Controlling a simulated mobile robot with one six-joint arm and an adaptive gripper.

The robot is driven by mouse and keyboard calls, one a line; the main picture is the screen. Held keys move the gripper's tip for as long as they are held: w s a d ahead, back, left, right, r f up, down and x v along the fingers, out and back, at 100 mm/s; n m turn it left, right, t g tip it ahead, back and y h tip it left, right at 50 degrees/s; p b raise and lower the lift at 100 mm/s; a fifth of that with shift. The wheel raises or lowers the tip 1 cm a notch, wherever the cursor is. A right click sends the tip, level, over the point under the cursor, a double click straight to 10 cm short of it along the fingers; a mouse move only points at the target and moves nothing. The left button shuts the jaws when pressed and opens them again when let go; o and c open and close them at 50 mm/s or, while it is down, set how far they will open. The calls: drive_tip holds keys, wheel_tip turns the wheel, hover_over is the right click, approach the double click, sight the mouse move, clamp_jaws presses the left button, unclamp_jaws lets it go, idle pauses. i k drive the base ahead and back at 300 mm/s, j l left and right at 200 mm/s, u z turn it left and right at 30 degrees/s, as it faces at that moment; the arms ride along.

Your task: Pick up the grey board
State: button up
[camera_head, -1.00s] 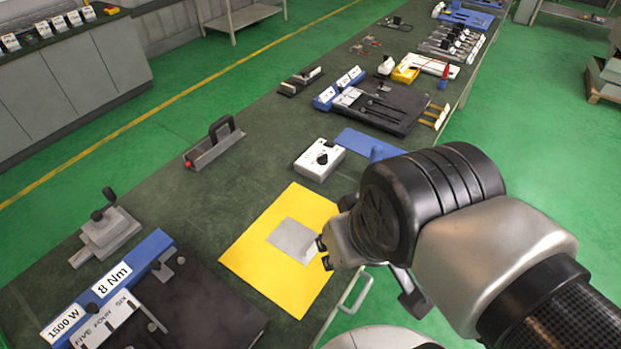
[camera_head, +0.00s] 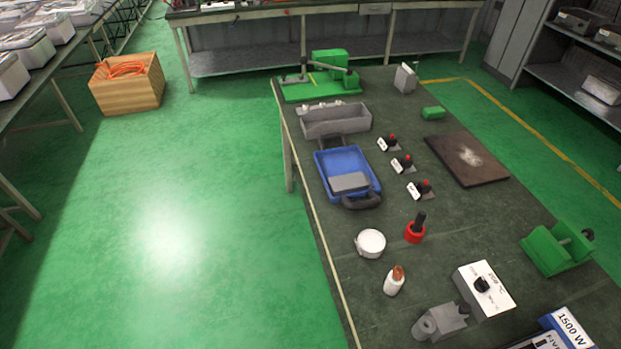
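My gripper is out of view, and so is the grey square sheet on the yellow mat seen a second ago. A flat dark brown-grey board (camera_head: 467,160) with a pale smudge lies on the right side of the dark green table. A blue tray (camera_head: 328,168) at the table's left edge holds a small grey block-like piece (camera_head: 350,182) with a black rounded part at its front. I cannot tell whether either one is the grey board.
The table (camera_head: 385,245) also carries a grey bin (camera_head: 337,121), a green machine (camera_head: 322,83), black-and-red switches (camera_head: 402,164), a white roll (camera_head: 370,243), a red-based tool (camera_head: 415,230), a white bottle (camera_head: 394,281) and a white dial box (camera_head: 484,291). Green floor lies open at left; a wooden crate (camera_head: 126,83) stands there.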

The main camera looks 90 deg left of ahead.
sight(357, 181)
drive_tip(key=u, duration=2.85)
drive_tip(key=i+j+z, duration=0.15)
drive_tip(key=z, duration=0.3)
drive_tip(key=i+j+z, duration=0.25)
drive_tip(key=z, duration=0.2)
drive_tip(key=i+j+z, duration=0.1)
drive_tip(key=j+z, duration=0.35)
drive_tip(key=i+j, duration=0.15)
drive_tip(key=j, duration=0.3)
drive_tip(key=i+j+z, duration=0.1)
drive_tip(key=j, duration=0.3)
drive_tip(key=i+j+z, duration=0.1)
drive_tip(key=j, duration=0.35)
drive_tip(key=i+j, duration=0.1)
drive_tip(key=j, duration=0.35)
drive_tip(key=i+j+z, duration=0.1)
drive_tip(key=j, duration=0.35)
